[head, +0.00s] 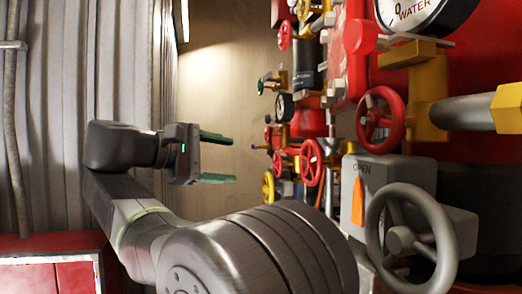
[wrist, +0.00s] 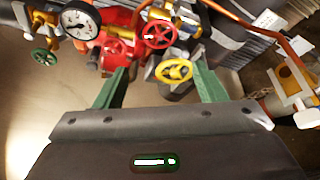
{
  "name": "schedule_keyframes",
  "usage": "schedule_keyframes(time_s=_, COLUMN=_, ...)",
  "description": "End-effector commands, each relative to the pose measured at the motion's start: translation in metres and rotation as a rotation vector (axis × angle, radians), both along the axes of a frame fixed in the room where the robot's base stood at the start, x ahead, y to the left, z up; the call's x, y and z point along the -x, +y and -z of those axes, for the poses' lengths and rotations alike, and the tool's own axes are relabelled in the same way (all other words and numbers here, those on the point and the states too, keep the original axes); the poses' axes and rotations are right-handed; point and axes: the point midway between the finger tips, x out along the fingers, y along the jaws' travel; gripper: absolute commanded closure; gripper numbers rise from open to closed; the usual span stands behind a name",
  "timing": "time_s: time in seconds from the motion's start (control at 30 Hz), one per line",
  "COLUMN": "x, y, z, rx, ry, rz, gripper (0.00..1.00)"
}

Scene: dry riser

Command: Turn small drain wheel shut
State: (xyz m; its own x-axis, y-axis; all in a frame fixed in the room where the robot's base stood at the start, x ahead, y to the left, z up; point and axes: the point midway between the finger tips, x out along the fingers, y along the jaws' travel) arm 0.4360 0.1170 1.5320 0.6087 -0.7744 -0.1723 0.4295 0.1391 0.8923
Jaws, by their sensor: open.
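Several handwheels are in view, and I cannot tell for sure which is the small drain wheel. A yellow wheel (head: 268,188) shows low on the far pipework in the head view; in the wrist view a yellow wheel (wrist: 174,70) lies between the finger lines, nearer the right finger. Small red wheels (head: 311,162) sit beside it, also in the wrist view (wrist: 160,34). A small green wheel (head: 261,87) is higher up, and at left in the wrist view (wrist: 45,57). My gripper (head: 234,158) is open and empty, its green fingers pointing at the pipework, apart from all wheels.
A large grey handwheel (head: 411,240) and a box marked OPEN (head: 365,200) stand at the near right, below a red wheel (head: 380,120). A WATER gauge (head: 410,12) is at the top. An orange pipe (wrist: 255,28) runs at right. Corrugated wall (head: 60,100) is at left.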

Motion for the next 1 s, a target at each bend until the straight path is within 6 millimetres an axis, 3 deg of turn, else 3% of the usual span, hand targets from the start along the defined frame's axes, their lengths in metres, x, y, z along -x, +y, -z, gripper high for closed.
schedule_keyframes(time_s=0.03, x=-0.001, y=0.001, z=-0.013, rx=0.014, ry=0.042, rz=0.001, gripper=0.36)
schedule_keyframes(time_s=0.07, x=-0.001, y=0.001, z=-0.013, rx=0.023, ry=0.066, rz=0.001, gripper=0.36)
schedule_keyframes(time_s=0.43, x=-0.009, y=-0.009, z=-0.006, rx=0.056, ry=0.175, rz=0.001, gripper=0.36)
schedule_keyframes(time_s=1.0, x=-0.064, y=-0.085, z=0.016, rx=0.054, ry=0.174, rz=0.002, gripper=0.36)
